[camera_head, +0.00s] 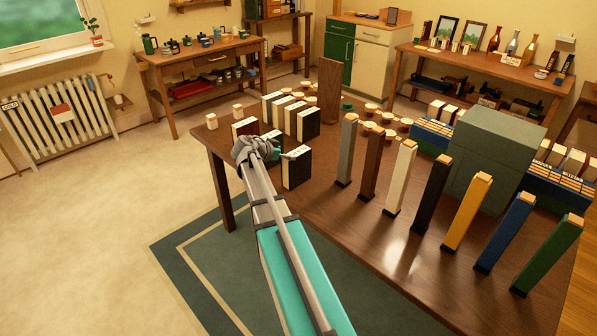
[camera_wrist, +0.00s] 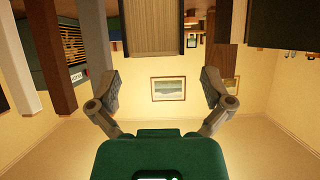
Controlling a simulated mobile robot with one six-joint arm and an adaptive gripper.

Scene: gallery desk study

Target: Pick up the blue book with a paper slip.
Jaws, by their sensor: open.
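A slim upright blue book (camera_head: 505,233) stands near the right end of the table, with a pale tan piece at its top. It is between a yellow one and a green one. Whether the pale piece is a paper slip is too small to tell. My gripper (camera_head: 284,154) is at the table's left side, beside white-and-black blocks and far from the blue book. In the wrist view my gripper (camera_wrist: 161,82) is open, its two fingers wide apart with nothing held between them. I cannot make out the blue book in that view.
Similar upright books in grey (camera_head: 347,150), brown (camera_head: 371,163), cream (camera_head: 400,178), black (camera_head: 431,195), yellow (camera_head: 466,213) and green (camera_head: 547,256) share its row. A large grey-green box (camera_head: 490,160) stands behind. The table's front strip (camera_head: 400,270) is bare.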

